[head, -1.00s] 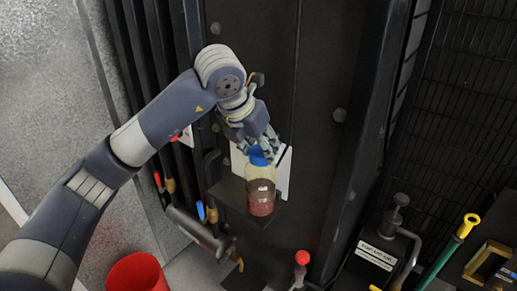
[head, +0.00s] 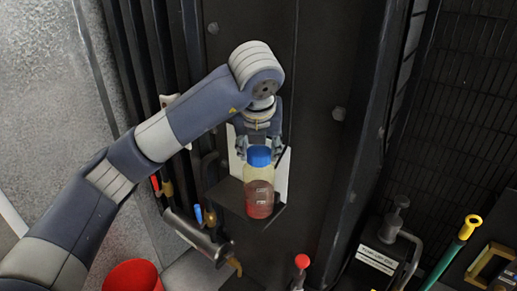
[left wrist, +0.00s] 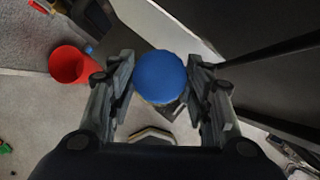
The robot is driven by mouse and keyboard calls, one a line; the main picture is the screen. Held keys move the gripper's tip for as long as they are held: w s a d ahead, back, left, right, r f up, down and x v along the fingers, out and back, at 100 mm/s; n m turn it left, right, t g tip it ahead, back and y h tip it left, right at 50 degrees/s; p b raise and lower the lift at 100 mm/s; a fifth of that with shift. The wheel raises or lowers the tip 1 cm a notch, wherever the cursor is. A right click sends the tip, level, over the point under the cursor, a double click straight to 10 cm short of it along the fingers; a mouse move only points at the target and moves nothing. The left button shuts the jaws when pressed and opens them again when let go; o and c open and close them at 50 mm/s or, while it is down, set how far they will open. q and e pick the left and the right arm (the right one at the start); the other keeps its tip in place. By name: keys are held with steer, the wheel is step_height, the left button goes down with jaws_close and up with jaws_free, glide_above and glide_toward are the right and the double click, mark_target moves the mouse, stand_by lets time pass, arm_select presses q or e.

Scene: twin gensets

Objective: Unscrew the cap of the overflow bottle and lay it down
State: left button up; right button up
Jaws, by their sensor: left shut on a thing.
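The overflow bottle (head: 259,195) stands upright on a small black shelf (head: 230,194) in the head view. It is clear, with dark reddish liquid in its lower part. Its blue cap (head: 260,156) sits on its top. My left gripper (head: 259,148) is at the cap from behind and above, a finger on each side, shut on it. The left wrist view shows the round top of the cap (left wrist: 160,77) between the two fingers of the left gripper (left wrist: 161,70); the bottle is mostly hidden under it. My right gripper is not in view.
A dark panel (head: 315,150) rises behind the shelf, with a white plate behind the bottle. A red bucket (head: 133,277) stands at lower left. Hoses and a handle lie left of the shelf. A red-knobbed lever (head: 302,262) and a green, yellow-topped rod (head: 455,246) are at right.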

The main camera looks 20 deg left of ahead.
arm_select(q)
steer(key=shift+r, duration=0.1)
steer(key=o, duration=1.1)
steer(key=shift+c, duration=0.5)
